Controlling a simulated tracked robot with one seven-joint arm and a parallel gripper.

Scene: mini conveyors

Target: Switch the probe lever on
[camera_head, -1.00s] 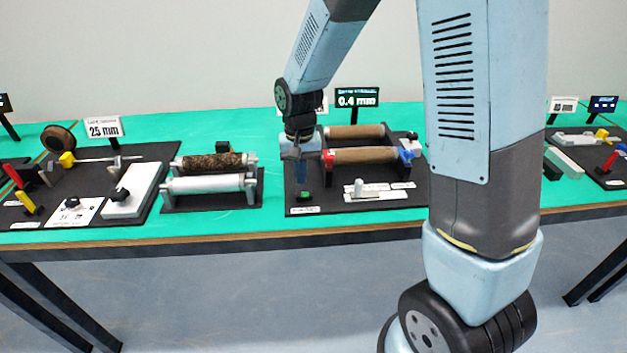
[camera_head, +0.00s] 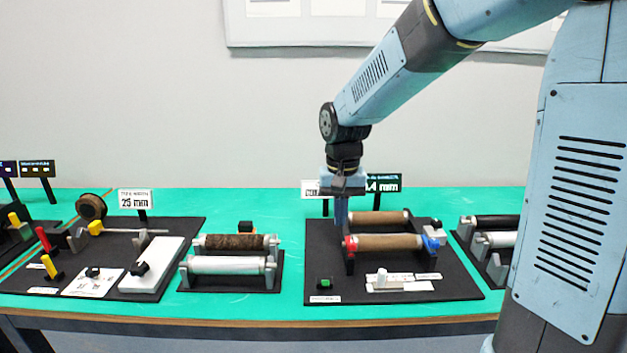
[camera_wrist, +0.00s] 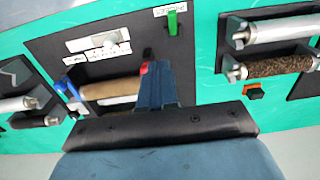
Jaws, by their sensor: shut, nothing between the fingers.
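A small green lever (camera_head: 325,283) stands at the front left corner of the dark middle board (camera_head: 447,287), behind a small white label. In the wrist view the green lever (camera_wrist: 172,22) is upright in the picture beside its label, whose print I cannot read with certainty. No other lever is clearly marked as the probe lever. My gripper (camera_head: 341,218) is shut and empty, pointing down above the back left of this board, behind and apart from the lever. In the wrist view its closed fingers (camera_wrist: 155,72) point toward the board, below the lever in the picture.
Two brown rollers (camera_head: 388,242) lie just right of my gripper, the front one with red and blue ends. A white knob (camera_head: 382,277) is in front of them. A display reading partly "4 mm" (camera_head: 384,184) stands behind. Another roller pair (camera_head: 228,265) is to the left.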

